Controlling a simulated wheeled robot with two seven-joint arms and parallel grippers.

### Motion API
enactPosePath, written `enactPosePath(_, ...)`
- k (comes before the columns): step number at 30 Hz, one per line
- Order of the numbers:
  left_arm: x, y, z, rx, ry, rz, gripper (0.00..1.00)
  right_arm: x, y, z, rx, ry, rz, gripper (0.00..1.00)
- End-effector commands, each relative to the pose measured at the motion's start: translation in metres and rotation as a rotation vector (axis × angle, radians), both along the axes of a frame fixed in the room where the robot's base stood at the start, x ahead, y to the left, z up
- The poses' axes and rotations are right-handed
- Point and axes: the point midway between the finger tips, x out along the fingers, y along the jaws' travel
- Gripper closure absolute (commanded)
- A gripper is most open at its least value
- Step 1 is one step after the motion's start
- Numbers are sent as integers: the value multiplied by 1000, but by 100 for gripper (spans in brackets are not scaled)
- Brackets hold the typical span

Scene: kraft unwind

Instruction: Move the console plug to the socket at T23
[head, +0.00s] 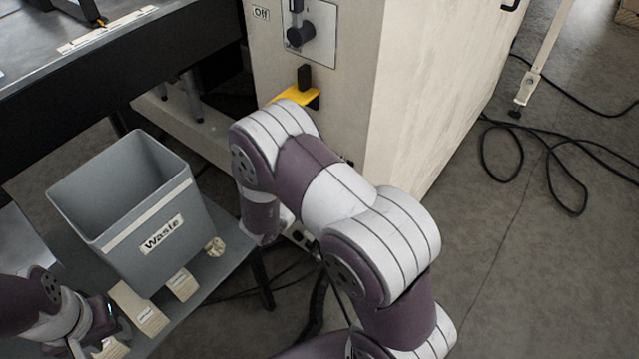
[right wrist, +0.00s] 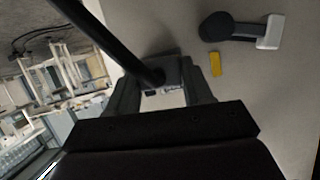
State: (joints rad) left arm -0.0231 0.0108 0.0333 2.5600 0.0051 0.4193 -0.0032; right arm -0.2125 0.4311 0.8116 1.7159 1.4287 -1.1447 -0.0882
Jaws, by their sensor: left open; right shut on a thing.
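My right gripper (right wrist: 164,84) is shut on the console plug (right wrist: 178,72), a dark block with a thick black cable (right wrist: 110,42) running from it. The plug is in front of the cabinet's pale face (right wrist: 265,85); I cannot tell whether it touches or sits in a socket. In the head view my right arm bends down before the cream cabinet (head: 420,75) and hides the right gripper and plug. No T23 marking is readable. My left gripper (head: 98,332) is open at the lower left, by pale tags on the grey shelf.
A grey Waste bin (head: 140,215) stands on the shelf (head: 222,255), with pale tags (head: 140,308) at its front. The cabinet bears a rotary switch (head: 302,34) marked Off and a yellow-backed black handle (head: 306,78). Black cables (head: 560,170) lie on the floor at right.

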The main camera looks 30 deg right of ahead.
Motion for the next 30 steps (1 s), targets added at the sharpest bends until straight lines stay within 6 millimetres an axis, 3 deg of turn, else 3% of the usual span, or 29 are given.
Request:
enactPosePath(20, 0, 0, 6, 0, 0, 0, 57, 2, -5, 1, 0, 0, 1, 92)
enactPosePath(21, 0, 0, 5, 0, 0, 0, 57, 2, -5, 0, 0, 0, 1, 36)
enactPosePath(22, 0, 0, 5, 0, 0, 0, 57, 2, -5, 0, 0, 0, 1, 27)
enactPosePath(23, 0, 0, 5, 0, 0, 0, 57, 2, -5, 0, 0, 0, 1, 20)
enactPosePath(30, 0, 0, 5, 0, 0, 0, 57, 2, -5, 0, 0, 0, 1, 20)
